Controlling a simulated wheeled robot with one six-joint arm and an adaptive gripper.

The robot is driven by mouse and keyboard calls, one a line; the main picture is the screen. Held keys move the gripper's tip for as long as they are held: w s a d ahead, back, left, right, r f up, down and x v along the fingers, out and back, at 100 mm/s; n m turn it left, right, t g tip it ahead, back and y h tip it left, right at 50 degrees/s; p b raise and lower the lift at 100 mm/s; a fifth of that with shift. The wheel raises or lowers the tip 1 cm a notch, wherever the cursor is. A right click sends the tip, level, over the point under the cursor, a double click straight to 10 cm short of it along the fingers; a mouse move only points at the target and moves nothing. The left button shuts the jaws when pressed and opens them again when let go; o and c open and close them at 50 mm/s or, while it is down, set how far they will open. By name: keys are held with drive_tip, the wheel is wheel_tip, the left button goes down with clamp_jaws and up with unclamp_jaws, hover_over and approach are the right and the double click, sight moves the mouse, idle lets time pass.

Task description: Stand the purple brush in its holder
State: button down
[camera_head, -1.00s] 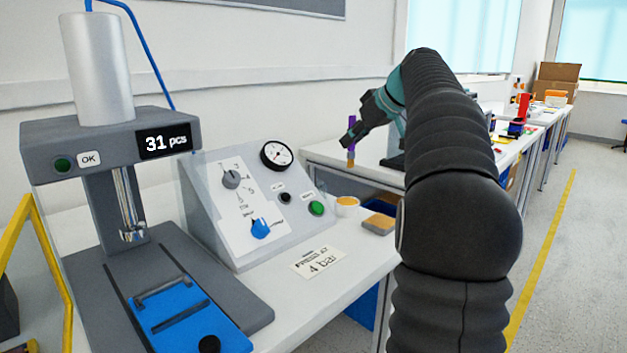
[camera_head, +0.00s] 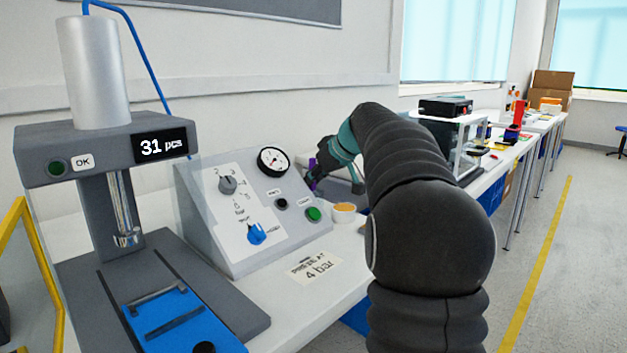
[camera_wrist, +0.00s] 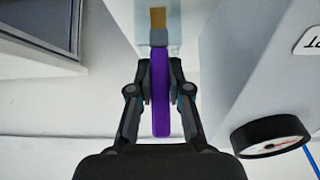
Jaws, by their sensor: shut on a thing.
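The purple brush (camera_wrist: 160,92) is clamped between the fingers of my gripper (camera_wrist: 160,97) in the wrist view. It has a purple handle, a grey collar and tan bristles, and the bristles point away from the gripper. Only a bit of the purple handle (camera_head: 312,184) shows there; the rest of the brush is hidden. I cannot make out a brush holder for certain in either view.
The control panel (camera_head: 235,255) with knobs and a gauge (camera_head: 273,161) stands left of my gripper. A press (camera_head: 98,150) stands at far left. More benches run back at right.

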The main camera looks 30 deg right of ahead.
drive_tip(key=shift+f, duration=0.1)
drive_tip(key=shift+f, duration=0.1)
drive_tip(key=c, duration=1.1)
unclamp_jaws()
drive_tip(key=shift+r, duration=0.35)
drive_tip(key=v, duration=1.2)
drive_tip(key=shift+f, duration=0.15)
drive_tip(key=shift+s, duration=0.1)
